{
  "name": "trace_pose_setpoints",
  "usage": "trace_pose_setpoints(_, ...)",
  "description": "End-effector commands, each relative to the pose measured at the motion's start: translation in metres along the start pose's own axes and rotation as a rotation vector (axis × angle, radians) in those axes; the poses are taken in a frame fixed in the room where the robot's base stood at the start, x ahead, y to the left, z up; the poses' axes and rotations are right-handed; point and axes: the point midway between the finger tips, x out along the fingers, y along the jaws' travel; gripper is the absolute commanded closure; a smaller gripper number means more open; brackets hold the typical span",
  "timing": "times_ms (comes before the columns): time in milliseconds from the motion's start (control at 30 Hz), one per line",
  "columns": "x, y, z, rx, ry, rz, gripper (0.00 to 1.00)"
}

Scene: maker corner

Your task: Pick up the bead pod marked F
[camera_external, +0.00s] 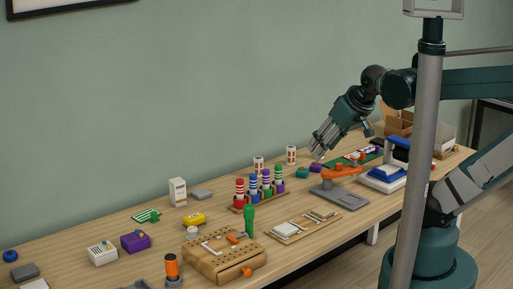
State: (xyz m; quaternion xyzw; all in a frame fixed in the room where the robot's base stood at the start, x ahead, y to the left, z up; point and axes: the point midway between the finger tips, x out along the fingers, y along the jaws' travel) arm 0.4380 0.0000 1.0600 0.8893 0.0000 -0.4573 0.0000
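No letter F is readable at this size, so I cannot tell which thing is the bead pod marked F. Small blocks that might be pods include a teal one (302,172) and a purple one (316,167) towards the back of the table. My gripper (316,152) is above and close to these two, tilted down to the left. Its grey fingers appear near each other, and the gap between them is unclear. I see nothing held in it.
A rack of striped red, blue, green and purple markers (250,204) stands left of my gripper. An orange clamp-like tool on a grey base (338,197) is just below it. A blue-and-white device (384,176) and cardboard boxes (398,122) stand right. The wooden table is crowded.

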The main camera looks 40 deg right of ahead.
Motion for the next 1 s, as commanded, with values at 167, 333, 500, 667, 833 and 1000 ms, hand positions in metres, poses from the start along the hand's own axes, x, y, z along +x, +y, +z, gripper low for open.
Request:
trace_pose_setpoints(167,0.0,0.0,0.0,0.0,0.0,0.0,0.6)
trace_pose_setpoints(333,0.0,0.0,0.0,0.0,0.0,0.0,0.59)
trace_pose_setpoints(500,0.0,0.0,-0.001,0.001,0.0,0.0,0.59)
trace_pose_setpoints(667,0.001,0.002,-0.006,0.009,-0.004,0.004,0.59)
trace_pose_setpoints(833,0.004,0.007,-0.021,0.031,-0.013,0.015,0.59)
trace_pose_setpoints(1000,0.01,0.016,-0.044,0.066,-0.027,0.031,0.59)
